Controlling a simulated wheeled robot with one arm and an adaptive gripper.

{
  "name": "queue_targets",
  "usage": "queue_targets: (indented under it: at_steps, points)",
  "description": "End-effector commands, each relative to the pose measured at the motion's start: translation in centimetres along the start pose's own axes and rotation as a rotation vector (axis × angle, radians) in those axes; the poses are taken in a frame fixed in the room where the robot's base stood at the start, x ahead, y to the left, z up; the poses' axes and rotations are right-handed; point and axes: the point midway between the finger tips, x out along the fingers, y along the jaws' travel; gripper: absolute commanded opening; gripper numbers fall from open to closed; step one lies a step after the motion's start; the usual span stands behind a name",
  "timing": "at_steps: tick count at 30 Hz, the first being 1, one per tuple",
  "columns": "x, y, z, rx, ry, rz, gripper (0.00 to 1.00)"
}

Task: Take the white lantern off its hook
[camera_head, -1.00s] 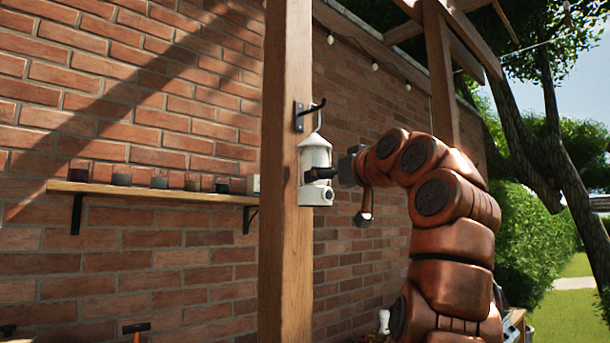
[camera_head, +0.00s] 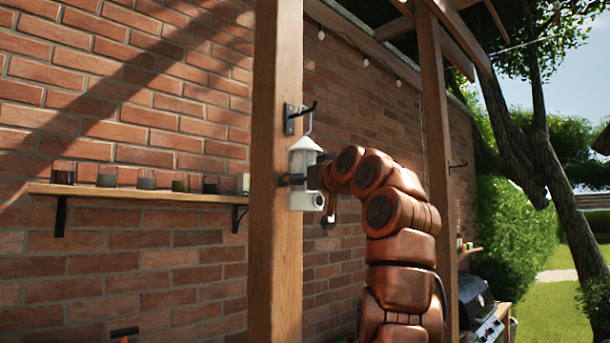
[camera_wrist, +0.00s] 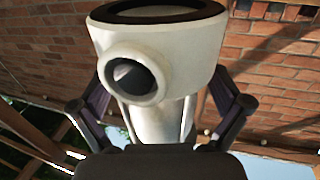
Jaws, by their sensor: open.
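The white lantern (camera_head: 303,160) hangs upright beside the wooden post, its wire loop on the dark hook (camera_head: 302,112). It has a conical top and a short round spout near its base. My gripper (camera_head: 293,180) is at the lantern's mid-height, with a dark finger across its front. In the wrist view the lantern (camera_wrist: 175,50) fills the middle, upside down, spout toward the camera. My gripper (camera_wrist: 160,106) is open there, one finger on each side of the body. The hook is out of the wrist view.
The wooden post (camera_head: 274,240) stands directly left of the lantern. A wall shelf (camera_head: 140,192) with several small pots is further left on the brick wall (camera_head: 120,260). A grill (camera_head: 475,300) stands low at right. Open air lies right of my arm.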

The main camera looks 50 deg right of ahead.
Motion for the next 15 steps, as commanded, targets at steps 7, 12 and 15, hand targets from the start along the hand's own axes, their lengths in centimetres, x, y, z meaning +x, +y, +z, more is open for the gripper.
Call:
queue_targets:
  at_steps: [7, 12, 15]
  points:
    - [-0.03, -0.01, 0.0, 0.0, 0.001, 0.0, 0.95]
    - [-0.03, -0.02, 0.0, 0.0, 0.0, 0.0, 0.77]
    - [-0.04, -0.02, 0.0, 0.0, 0.0, 0.0, 0.67]
